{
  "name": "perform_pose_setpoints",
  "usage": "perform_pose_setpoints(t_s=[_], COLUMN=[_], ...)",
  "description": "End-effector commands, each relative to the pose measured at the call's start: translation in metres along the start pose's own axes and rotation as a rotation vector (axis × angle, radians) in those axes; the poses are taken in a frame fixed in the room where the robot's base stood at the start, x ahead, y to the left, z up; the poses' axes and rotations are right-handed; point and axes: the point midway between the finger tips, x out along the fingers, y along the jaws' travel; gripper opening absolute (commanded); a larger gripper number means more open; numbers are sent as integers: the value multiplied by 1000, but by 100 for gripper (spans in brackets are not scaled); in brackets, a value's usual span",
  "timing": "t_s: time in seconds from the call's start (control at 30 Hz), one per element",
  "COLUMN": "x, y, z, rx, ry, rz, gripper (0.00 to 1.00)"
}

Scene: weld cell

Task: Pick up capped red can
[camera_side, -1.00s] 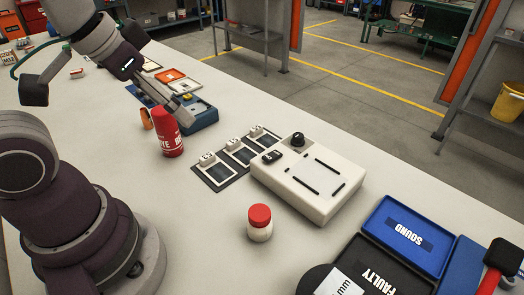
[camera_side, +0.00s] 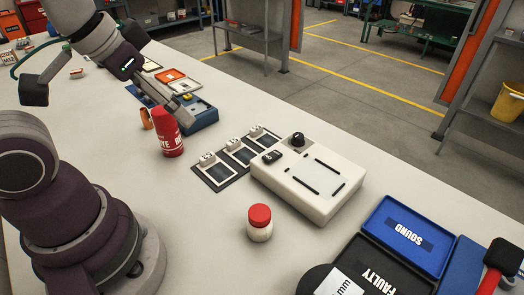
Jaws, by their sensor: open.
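A red can (camera_side: 169,138) with white lettering stands on the pale bench, left of the middle. My gripper (camera_side: 174,112) reaches down from the upper left, with its fingers at the top of the can. The can and the fingers overlap in this view, so I cannot tell whether they touch. The gripper is open. One finger shows just behind and to the right of the can top; the other is hard to make out.
A small white jar with a red cap (camera_side: 260,223) stands nearer. A blue fixture (camera_side: 204,117) sits close behind the can. A dark panel with three windows (camera_side: 238,157) and a white box (camera_side: 310,192) lie to the right. An orange-brown piece (camera_side: 146,119) is just left of the can.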

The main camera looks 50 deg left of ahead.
Motion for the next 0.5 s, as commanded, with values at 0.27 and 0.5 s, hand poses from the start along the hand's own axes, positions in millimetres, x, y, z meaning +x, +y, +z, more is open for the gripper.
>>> perform_pose_setpoints(t_s=[0.27,0.5], x=[0,2], y=[0,-18], z=[0,-16], rx=[0,-224], ry=[0,-65], rz=[0,-51], gripper=[84,84])
